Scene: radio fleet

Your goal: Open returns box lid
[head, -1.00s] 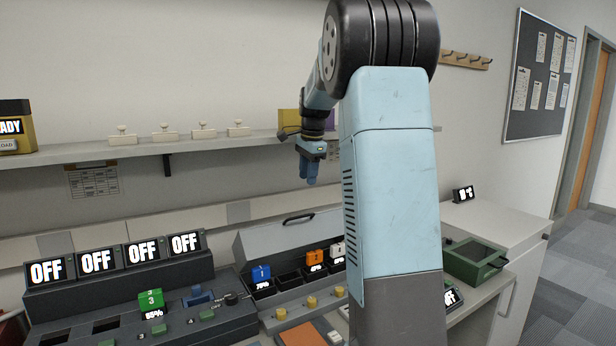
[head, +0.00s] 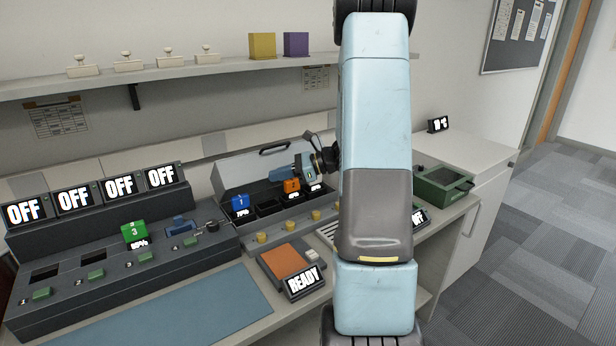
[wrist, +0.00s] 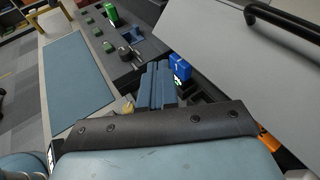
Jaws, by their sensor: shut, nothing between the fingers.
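A grey box holds several numbered blocks, and its light grey lid (head: 250,168) with a black handle (head: 275,148) is raised and tilted behind them. The lid and handle also show large in the wrist view (wrist: 235,50). No label tells me whether this is the returns box. My gripper (head: 275,174) is shut and empty, in front of the lid and above the blocks. In the wrist view my gripper's blue fingers (wrist: 157,82) are together beside the blue block (wrist: 180,67). I cannot tell whether they touch anything. My arm hides the box's right end.
An orange block (head: 291,186) sits right of the blue block (head: 240,203). A green open-topped box (head: 430,190) stands on the right counter. A dark console (head: 60,290) with OFF displays is at left. A blue mat (head: 200,308) lies clear in front. A shelf (head: 190,73) runs above.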

